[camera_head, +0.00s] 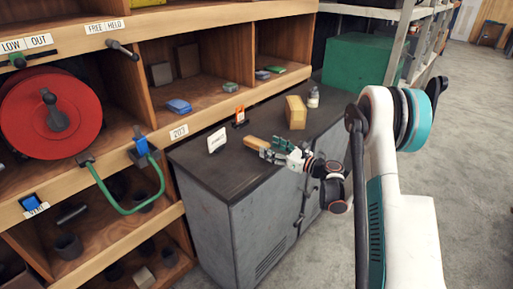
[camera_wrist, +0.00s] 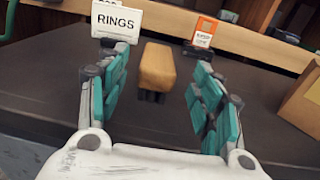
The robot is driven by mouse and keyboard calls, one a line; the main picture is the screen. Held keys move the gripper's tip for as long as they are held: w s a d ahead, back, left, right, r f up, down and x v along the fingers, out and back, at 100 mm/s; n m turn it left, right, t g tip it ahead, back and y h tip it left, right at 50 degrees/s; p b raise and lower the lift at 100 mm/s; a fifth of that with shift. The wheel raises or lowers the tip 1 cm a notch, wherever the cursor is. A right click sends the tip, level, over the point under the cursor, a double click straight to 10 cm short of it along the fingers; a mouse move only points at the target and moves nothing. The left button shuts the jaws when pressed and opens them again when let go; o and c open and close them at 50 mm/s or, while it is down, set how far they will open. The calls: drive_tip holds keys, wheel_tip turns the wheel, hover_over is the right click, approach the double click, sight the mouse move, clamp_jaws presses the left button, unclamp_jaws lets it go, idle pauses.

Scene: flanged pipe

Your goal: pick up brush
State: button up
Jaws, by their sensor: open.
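The brush (camera_wrist: 157,66) has a tan wooden block on top and short dark bristles below. It stands on the dark cabinet top (camera_wrist: 150,128). In the head view the brush (camera_head: 256,143) shows as a small tan block at the fingertip end of my gripper (camera_head: 277,151). In the wrist view my gripper (camera_wrist: 158,85) is open, its teal-padded fingers spread left and right. The brush appears between and beyond the fingers, with a visible gap on both sides. Nothing is held.
A white RINGS sign (camera_wrist: 117,19) and an orange card (camera_wrist: 202,32) stand behind the brush. A cardboard box (camera_wrist: 304,103) is to the right. A small bottle (camera_head: 314,98) and green crate (camera_head: 358,60) are farther back. Wooden shelving (camera_head: 225,98) borders the cabinet.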

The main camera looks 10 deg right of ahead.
sight(261, 143)
drive_tip(key=b+x, duration=0.1)
drive_tip(key=x, duration=0.4)
drive_tip(key=shift+a+f+b, duration=0.15)
drive_tip(key=shift+b, duration=0.2)
drive_tip(key=c, duration=1.3)
